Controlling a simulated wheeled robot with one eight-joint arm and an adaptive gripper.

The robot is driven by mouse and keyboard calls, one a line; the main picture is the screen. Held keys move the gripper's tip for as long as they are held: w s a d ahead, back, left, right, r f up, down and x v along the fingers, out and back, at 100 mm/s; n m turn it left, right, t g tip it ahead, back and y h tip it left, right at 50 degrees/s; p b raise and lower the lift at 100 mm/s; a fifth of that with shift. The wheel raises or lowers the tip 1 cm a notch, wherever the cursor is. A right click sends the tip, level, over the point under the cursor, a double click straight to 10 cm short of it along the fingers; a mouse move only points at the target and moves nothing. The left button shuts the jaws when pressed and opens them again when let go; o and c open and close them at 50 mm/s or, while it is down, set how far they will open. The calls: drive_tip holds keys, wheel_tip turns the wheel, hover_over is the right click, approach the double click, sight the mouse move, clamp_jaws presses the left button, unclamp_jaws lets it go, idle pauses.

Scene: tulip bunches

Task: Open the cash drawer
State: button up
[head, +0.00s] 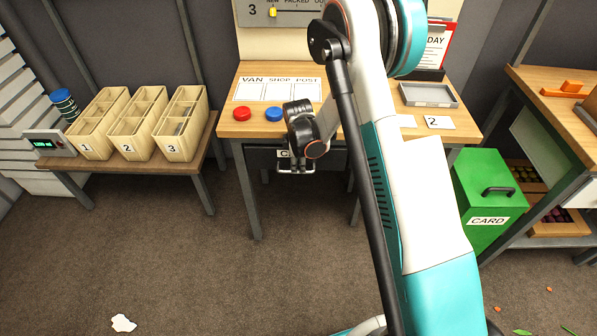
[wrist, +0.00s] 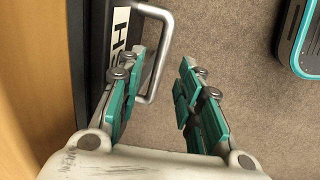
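The cash drawer (head: 262,158) is a dark unit under the front of the wooden table, with a white label partly hidden by my gripper. It looks shut in the head view. In the wrist view its dark front (wrist: 92,45) and label run along the left, with a grey metal bar handle (wrist: 158,62) standing out from it. My gripper (head: 298,168) is in front of the drawer. In the wrist view my gripper (wrist: 164,60) is open, and the handle's bar shows between its two fingers, closer to the left one. I cannot tell whether they touch.
The wooden table (head: 250,88) carries a red disc (head: 241,113), a blue disc (head: 274,114) and a grey tray (head: 428,95). Numbered bins (head: 97,122) stand on a bench at left. A green CARD box (head: 490,195) stands at right. The floor in front is mostly clear.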

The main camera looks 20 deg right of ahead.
drive_tip(key=shift+w+d+f+b, duration=0.1)
drive_tip(key=shift+w+f+b, duration=0.15)
drive_tip(key=shift+f, duration=0.75)
drive_tip(key=shift+w+f+b, duration=0.1)
drive_tip(key=shift+f+b, duration=0.2)
drive_tip(key=shift+f, duration=0.65)
drive_tip(key=shift+c, duration=0.3)
clamp_jaws()
